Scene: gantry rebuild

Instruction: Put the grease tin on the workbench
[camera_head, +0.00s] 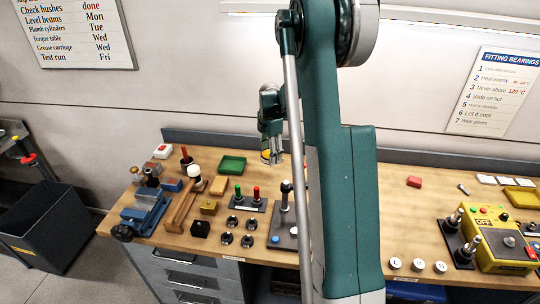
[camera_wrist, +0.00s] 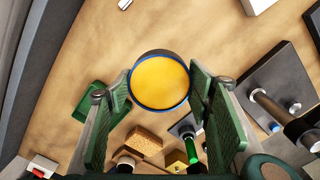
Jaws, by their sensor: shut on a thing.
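The grease tin (camera_wrist: 160,82) is round, with a yellow face and a dark blue rim. In the wrist view it sits between the fingertips of my gripper (camera_head: 271,157), which is shut on it. In the head view only a small yellow part of the tin (camera_head: 265,156) shows beside the fingers. The workbench (camera_head: 400,205) has a pale wooden top and grey drawers. The gripper and tin are over the rear middle of the bench, right of a green tray. I cannot tell how far the tin is above the wood.
The green tray (camera_head: 232,166) lies near the back. Green and red handled pieces (camera_head: 250,203), a vice (camera_head: 145,212) and several dark rings crowd the left side. A yellow control box (camera_head: 497,245) stands at the right.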

